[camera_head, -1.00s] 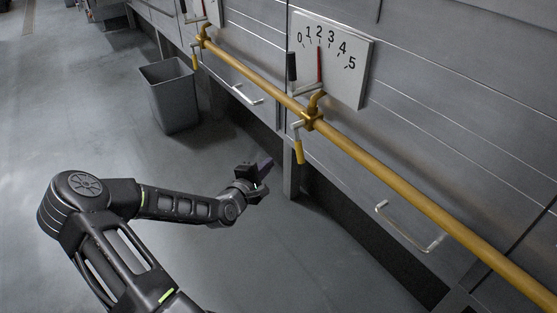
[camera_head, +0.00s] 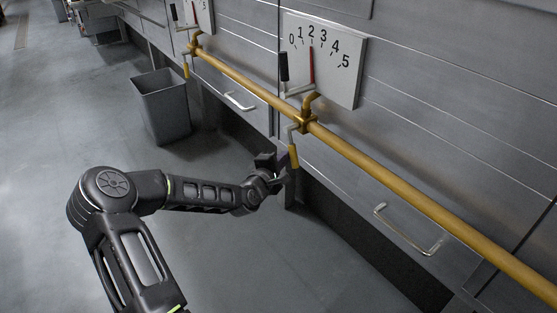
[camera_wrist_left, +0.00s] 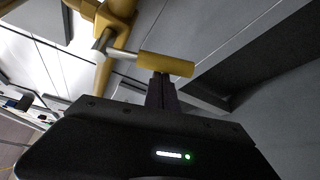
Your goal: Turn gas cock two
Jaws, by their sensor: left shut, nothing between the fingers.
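The near gas cock has a yellow handle (camera_head: 293,156) that hangs down from a brass fitting on the yellow pipe (camera_head: 390,182). The same yellow handle (camera_wrist_left: 167,64) shows in the left wrist view, just beyond my fingertips. My left gripper (camera_head: 279,172) is shut and empty, just left of and slightly below the handle; I cannot tell whether it touches it. In the left wrist view my closed fingers (camera_wrist_left: 161,88) point at the handle. A white dial (camera_head: 325,60) above the cock has its red pointer near 2. My right gripper is out of view.
A second cock with a yellow handle (camera_head: 186,71) hangs further left on the pipe. A grey bin (camera_head: 162,105) stands on the floor. A drawer handle (camera_head: 408,230) sticks out at the right. The floor at the left is open.

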